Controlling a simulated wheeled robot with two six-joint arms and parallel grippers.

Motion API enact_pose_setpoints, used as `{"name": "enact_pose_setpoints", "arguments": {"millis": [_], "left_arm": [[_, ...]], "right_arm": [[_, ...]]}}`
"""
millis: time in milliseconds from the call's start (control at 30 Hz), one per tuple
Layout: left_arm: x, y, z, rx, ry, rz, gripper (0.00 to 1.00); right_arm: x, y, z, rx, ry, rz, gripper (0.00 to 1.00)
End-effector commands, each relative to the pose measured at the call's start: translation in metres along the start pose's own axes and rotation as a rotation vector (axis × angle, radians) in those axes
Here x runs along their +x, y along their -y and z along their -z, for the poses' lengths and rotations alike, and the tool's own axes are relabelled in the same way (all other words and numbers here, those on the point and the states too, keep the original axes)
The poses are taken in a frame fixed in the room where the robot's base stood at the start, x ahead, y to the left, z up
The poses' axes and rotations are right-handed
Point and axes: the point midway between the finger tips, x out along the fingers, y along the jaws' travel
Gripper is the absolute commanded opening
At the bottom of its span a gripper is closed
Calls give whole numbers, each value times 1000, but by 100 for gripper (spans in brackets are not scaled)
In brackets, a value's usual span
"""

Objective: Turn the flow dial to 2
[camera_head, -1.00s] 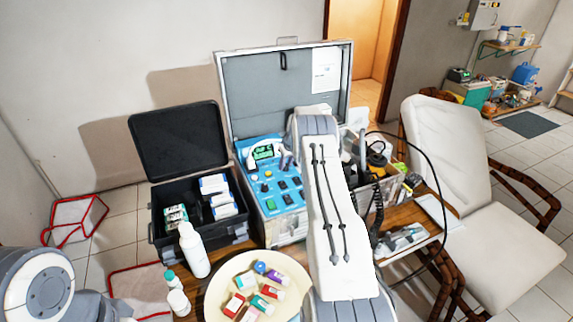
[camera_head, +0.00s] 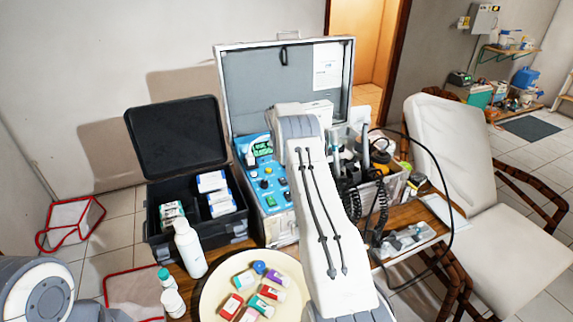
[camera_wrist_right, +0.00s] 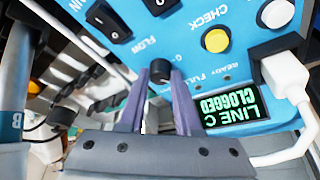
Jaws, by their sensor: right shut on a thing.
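The flow dial (camera_wrist_right: 160,85) is a small black knob on the blue panel (camera_wrist_right: 190,25), close to the printed word FLOW. In the right wrist view my right gripper (camera_wrist_right: 162,78) has its two purple-grey fingers on either side of the dial, shut on it. The dial's pointer cannot be read. The panel's green display (camera_wrist_right: 206,110) reads LINE C and CLOGGED, upside down. In the head view the blue panel (camera_head: 270,200) shows in the open case, and my right arm hides the gripper and the dial. My left gripper is out of view.
A yellow CHECK button (camera_wrist_right: 215,41), black rocker switches (camera_wrist_right: 107,20) and a white plug with a cable (camera_wrist_right: 285,79) sit near the dial. In the head view a white bottle (camera_head: 189,250), a round tray (camera_head: 207,300) and an open black case (camera_head: 233,232) stand left of my arm.

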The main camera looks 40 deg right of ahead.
Motion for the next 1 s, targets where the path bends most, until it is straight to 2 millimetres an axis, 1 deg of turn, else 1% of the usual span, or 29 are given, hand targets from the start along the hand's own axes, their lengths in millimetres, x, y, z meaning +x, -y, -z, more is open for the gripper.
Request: {"name": "enact_pose_setpoints", "arguments": {"millis": [33,100,400,633,1000], "left_arm": [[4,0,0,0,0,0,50],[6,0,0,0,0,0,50],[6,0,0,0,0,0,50],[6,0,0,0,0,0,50],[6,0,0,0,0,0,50]], "right_arm": [[2,0,0,34,1,-15,0],[2,0,0,89,3,-34,0],[0,0,1,267,12,-97,0],[0,0,1,332,15,-121,0],[0,0,0,351,18,-129,0]]}}
